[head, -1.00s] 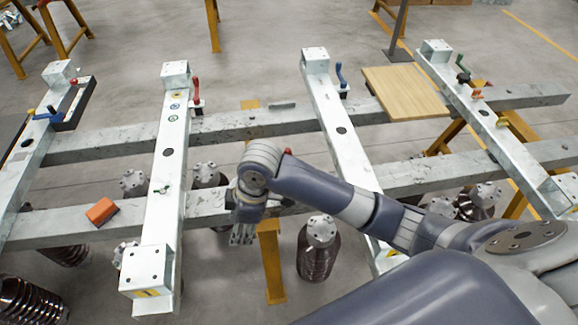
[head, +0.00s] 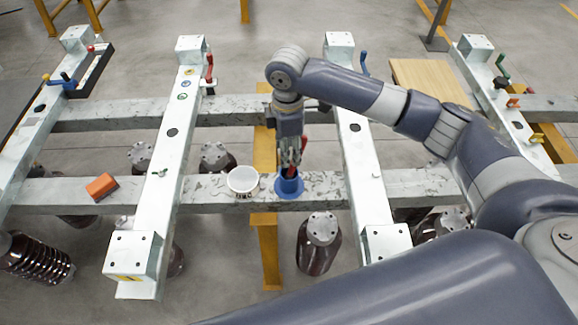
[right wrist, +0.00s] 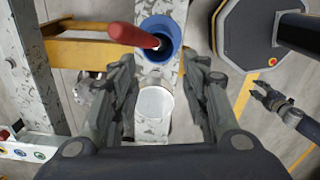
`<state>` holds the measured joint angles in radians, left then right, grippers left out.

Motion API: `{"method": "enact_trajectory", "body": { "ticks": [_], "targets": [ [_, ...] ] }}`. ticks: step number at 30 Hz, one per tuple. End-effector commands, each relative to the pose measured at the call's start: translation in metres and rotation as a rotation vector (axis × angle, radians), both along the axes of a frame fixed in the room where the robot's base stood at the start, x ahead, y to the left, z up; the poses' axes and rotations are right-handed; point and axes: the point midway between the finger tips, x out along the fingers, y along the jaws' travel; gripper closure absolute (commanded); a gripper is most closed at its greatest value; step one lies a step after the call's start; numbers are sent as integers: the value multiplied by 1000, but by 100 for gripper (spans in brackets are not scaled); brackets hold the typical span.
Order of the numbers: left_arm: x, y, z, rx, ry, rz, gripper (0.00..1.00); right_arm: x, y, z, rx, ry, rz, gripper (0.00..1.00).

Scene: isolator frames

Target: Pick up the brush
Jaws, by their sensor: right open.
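The brush (right wrist: 130,34) shows as a thick red handle leaning out of a blue cup (right wrist: 178,27) in the right wrist view; its bristle end is hidden in the cup. In the head view the blue cup (head: 289,188) stands on the near grey beam, with the red handle (head: 291,171) partly behind my gripper. My right gripper (head: 291,164) points down just over the cup. Its two fingers (right wrist: 160,75) are apart and empty in the right wrist view. My left gripper (right wrist: 268,95) shows small at the right there; its opening is unclear.
A white tub (head: 243,181) stands left of the blue cup on the same beam. An orange block (head: 101,186) lies further left. Pale cross beams (head: 168,165) with upright handles flank the cup. A wooden board (head: 430,78) lies at the back right.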

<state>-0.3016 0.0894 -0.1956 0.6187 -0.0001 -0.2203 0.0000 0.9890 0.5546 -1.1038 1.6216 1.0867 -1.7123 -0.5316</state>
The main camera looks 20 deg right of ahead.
Motion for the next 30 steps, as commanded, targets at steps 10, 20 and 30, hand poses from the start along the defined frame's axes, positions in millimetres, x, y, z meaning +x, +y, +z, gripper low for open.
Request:
{"method": "enact_trajectory", "body": {
  "ticks": [10,20,30],
  "targets": [
    [-3,-6,6,-6,5,1,60,-1,-1,-36,-3,3,-2,58],
    [4,-17,15,-21,-7,-3,60,-1,0,-79,-2,0,-1,58],
    [4,-9,15,-11,-6,-2,60,0,0,-81,0,-2,-1,78]
  ]
}}
